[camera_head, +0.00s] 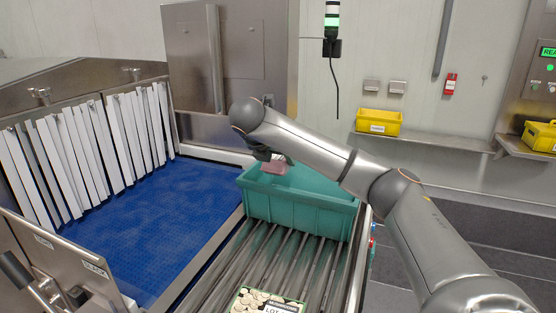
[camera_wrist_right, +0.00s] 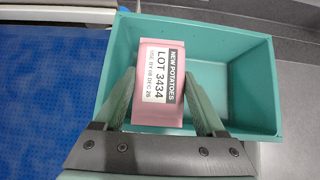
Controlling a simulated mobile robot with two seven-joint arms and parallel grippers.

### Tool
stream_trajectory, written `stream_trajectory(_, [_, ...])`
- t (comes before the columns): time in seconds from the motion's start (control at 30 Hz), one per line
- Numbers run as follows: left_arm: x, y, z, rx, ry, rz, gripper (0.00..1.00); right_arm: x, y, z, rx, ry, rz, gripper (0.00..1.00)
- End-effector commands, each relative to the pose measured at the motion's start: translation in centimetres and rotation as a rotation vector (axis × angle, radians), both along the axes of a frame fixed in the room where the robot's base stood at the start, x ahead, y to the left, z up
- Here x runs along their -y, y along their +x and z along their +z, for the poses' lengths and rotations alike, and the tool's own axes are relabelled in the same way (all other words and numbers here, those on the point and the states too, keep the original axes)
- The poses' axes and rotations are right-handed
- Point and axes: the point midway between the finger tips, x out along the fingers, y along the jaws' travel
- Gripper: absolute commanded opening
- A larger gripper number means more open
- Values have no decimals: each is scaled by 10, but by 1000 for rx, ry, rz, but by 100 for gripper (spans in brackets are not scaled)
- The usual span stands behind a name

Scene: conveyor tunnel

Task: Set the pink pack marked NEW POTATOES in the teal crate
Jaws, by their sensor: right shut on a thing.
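The pink pack (camera_wrist_right: 158,85), with a white label reading NEW POTATOES and LOT 3434, is between the fingers of my right gripper (camera_wrist_right: 158,105). The right gripper is shut on it and also shows in the head view (camera_head: 268,160), over the left rear part of the teal crate. The pack shows there as a small pink patch (camera_head: 273,168). The teal crate (camera_head: 295,210) stands on the rollers; in the wrist view its inside (camera_wrist_right: 232,95) looks empty where visible. The pack appears above the crate's opening; its exact height is hard to tell. My left gripper is not in view.
A blue belt (camera_head: 160,215) with white strip curtains (camera_head: 95,150) lies left of the crate. Bare rollers (camera_head: 265,262) run toward the front, where another potato-printed pack (camera_head: 262,302) lies. Yellow bins (camera_head: 378,122) stand on a shelf behind.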

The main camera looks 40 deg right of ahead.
Motion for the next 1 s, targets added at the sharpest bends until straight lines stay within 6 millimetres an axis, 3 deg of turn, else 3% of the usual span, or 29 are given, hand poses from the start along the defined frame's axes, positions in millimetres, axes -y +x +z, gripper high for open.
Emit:
stream_trajectory(0.13, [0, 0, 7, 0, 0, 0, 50, 1, 0, -11, 2, 0, -1, 0])
stream_trajectory(0.37, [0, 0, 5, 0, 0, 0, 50, 0, 0, -12, 5, 0, -1, 0])
stream_trajectory(0.9, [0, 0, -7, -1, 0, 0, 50, 0, 0, -24, 4, 0, -1, 0])
stream_trajectory(0.93, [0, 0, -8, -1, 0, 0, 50, 0, 0, -25, 2, 1, -1, 75])
stream_trajectory(1.0, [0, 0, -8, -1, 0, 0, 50, 0, 0, -25, 2, 1, -1, 83])
